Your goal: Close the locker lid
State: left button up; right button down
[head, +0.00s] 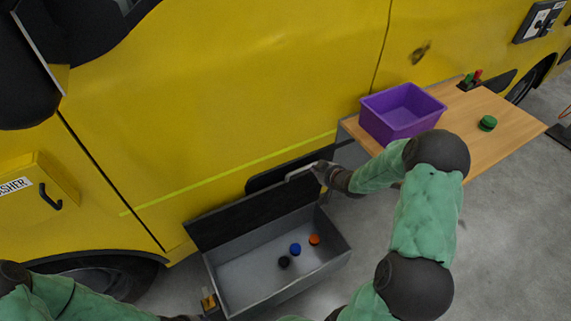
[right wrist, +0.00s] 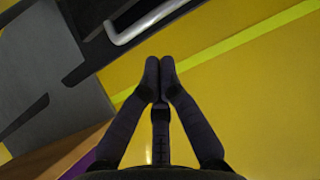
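The locker (head: 236,277) is a grey open-topped box on the floor beside the yellow truck. Its dark lid (head: 225,222) stands raised at the back, on the truck side. A pale bar handle (head: 300,172) shows near the lid's upper right; it also shows in the right wrist view (right wrist: 150,20). My right gripper (head: 320,168) is at the right end of this handle. In the right wrist view its fingers (right wrist: 159,68) are together with nothing between them, and the handle lies beyond their tips, apart from them. My left arm shows at lower left; its gripper is out of the picture.
Black (head: 284,262), blue (head: 295,249) and orange (head: 314,239) round items lie inside the locker. A wooden table (head: 462,135) at right holds a purple bin (head: 402,120) and a green item (head: 487,123). The truck side (head: 250,80) closes off the back.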

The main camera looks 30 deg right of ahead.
jog(key=b+x, duration=0.4)
jog(key=x, duration=0.5)
jog(key=shift+w+d, duration=0.15)
jog(key=shift+w+f, duration=0.1)
jog(key=shift+w, duration=0.25)
